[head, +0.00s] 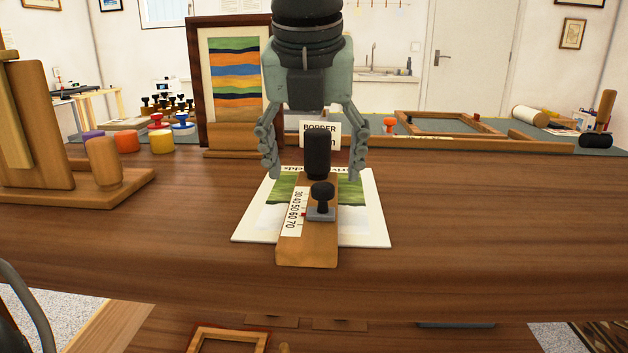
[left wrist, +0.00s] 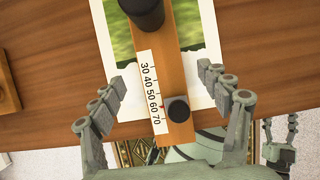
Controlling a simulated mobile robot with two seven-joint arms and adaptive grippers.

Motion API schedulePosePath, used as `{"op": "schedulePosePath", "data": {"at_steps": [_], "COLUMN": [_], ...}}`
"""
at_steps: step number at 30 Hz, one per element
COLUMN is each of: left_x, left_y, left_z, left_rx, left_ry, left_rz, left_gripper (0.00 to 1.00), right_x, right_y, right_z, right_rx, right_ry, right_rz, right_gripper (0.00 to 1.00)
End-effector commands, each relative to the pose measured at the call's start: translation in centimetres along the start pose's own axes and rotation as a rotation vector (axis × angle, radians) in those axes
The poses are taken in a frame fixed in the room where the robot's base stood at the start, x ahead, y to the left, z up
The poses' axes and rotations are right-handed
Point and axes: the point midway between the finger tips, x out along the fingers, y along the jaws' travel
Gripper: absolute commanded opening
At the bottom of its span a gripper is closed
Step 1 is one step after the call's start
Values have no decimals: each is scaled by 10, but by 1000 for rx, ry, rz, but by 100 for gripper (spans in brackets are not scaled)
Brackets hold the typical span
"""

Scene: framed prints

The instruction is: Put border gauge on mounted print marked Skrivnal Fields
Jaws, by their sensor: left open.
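The border gauge (head: 307,245) is a wooden bar with a white 30-to-70 scale, a black upright handle and a small dark knob. It lies across the mounted print (head: 372,225), its near end past the print's front edge. The print has a white border and a green field picture; its title is partly hidden, with "riv" and "elds" legible. My left gripper (head: 314,165) is open, its fingers on either side of the black handle, apart from it. The left wrist view shows the handle (left wrist: 146,12) ahead between the open fingers. What seems my right gripper (left wrist: 279,145) shows at lower right there.
A card reading "BORDER" (head: 320,128) stands behind the print. A striped framed picture (head: 235,70) stands behind left, and a wooden stand (head: 100,190) is at left. An empty frame (head: 440,116) lies behind right. The table is clear right of the print.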

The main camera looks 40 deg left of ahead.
Motion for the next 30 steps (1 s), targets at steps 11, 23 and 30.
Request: {"op": "schedulePosePath", "data": {"at_steps": [11,23,30], "left_x": [-70,-77,-63], "left_y": [0,0,-6], "left_z": [1,0,-6], "left_rx": [0,1,11], "left_ry": [-1,2,67], "left_rz": [2,1,-75], "left_gripper": [76,76,76], "right_x": [-5,-6,-6], "right_y": [15,18,18], "right_z": [30,35,34], "right_rx": [-13,-14,-14], "right_ry": [-147,-169,-166], "right_rz": [32,37,38], "right_gripper": [58,58,58]}}
